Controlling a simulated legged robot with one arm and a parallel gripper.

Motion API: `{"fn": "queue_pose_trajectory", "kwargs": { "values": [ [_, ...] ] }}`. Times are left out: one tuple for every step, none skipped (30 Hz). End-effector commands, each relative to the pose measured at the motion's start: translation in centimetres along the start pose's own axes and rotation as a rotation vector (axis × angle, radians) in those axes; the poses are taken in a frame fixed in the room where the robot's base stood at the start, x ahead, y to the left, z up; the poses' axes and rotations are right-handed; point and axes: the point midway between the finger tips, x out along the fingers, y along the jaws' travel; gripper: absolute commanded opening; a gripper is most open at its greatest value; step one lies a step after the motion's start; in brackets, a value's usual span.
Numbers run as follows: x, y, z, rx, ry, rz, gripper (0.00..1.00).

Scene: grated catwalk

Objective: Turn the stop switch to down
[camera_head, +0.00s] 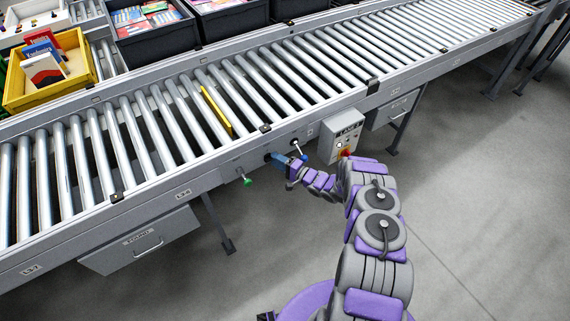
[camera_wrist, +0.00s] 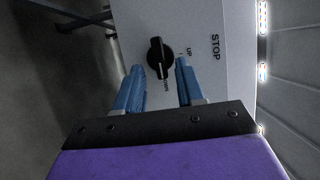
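The stop switch is a black rotary knob (camera_wrist: 158,55) on a pale panel marked STOP, seen in the wrist view. The panel's lettering runs sideways. UP stands to the right of the knob, and a partly covered label, apparently DOWN, lies below it. The knob's grip bar runs nearly upright in the picture; I cannot tell which end is the pointer. My gripper (camera_wrist: 159,67) is open, its blue fingers on either side of the knob with gaps showing. In the head view my gripper (camera_head: 279,158) is at the conveyor's side rail, where the knob is not clear.
A grey control box (camera_head: 341,133) with a red button is right of my gripper. A green-tipped lever (camera_head: 247,181) is on the left, and a blue-tipped lever (camera_head: 301,149) is close by on the right. The roller conveyor (camera_head: 330,65) runs behind; open floor lies in front.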

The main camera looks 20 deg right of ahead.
Motion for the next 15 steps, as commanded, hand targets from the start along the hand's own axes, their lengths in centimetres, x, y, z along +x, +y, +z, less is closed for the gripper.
{"fn": "queue_pose_trajectory", "kwargs": {
  "values": [
    [-0.3,0.0,-0.1,0.000,0.002,0.001,0.38],
    [-0.6,0.0,-0.1,0.000,0.002,0.001,0.38],
    [-1.0,-0.1,-0.1,0.000,0.002,0.001,0.38],
    [-1.4,-0.1,-0.1,0.000,0.002,0.002,0.38],
    [-1.9,-0.1,-0.2,0.000,0.003,0.002,0.38],
    [-2.6,-0.1,-0.2,0.001,0.003,0.002,0.38],
    [-3.1,-0.1,-0.1,0.002,0.003,0.002,0.38],
    [-3.8,-0.1,-0.2,0.002,0.004,0.002,0.38],
    [-4.8,-0.1,-0.3,0.001,0.005,0.002,0.38],
    [-5.5,-0.1,-0.3,0.002,0.006,0.001,0.38],
    [-6.1,-0.2,-0.2,0.003,0.005,0.000,0.38],
    [-7.0,-0.1,-0.2,0.003,0.004,-0.001,0.38],
    [-7.7,-0.1,-0.2,0.004,0.005,-0.001,0.38],
    [-8.4,-0.1,-0.3,0.004,0.005,0.000,0.38],
    [-9.3,-0.1,-0.3,0.004,0.006,0.000,0.38]
  ]
}}
